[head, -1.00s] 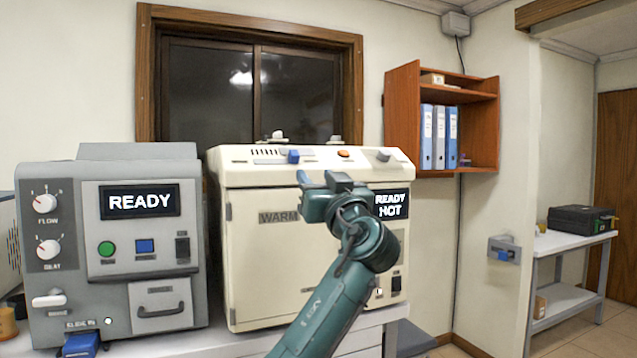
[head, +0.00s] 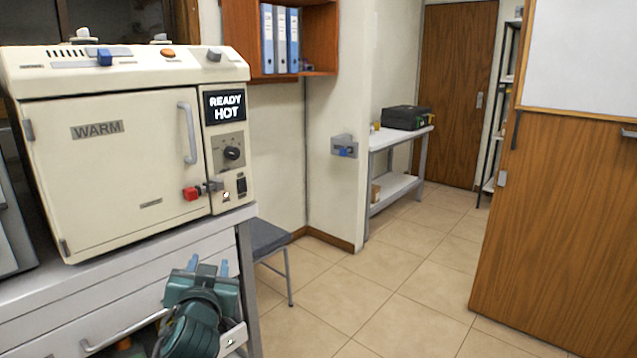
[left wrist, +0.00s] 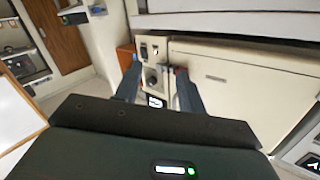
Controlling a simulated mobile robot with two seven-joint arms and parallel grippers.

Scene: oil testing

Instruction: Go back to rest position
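My left gripper (head: 208,266) is low in the head view, in front of the drawers below the cream oven. Its two blue-grey fingers point up and stand apart. In the left wrist view, the fingers of this gripper (left wrist: 157,75) are also apart, with nothing held between them. The cream oven's control panel shows beyond them. My right gripper is in neither view.
The cream oven (head: 145,165) has its door shut and reads "READY HOT". It stands on a bench with drawers (head: 130,290). A stool (head: 268,238) is beside the bench. A white side table (head: 402,136) holds a black case (head: 405,117). The tiled floor (head: 390,265) is clear.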

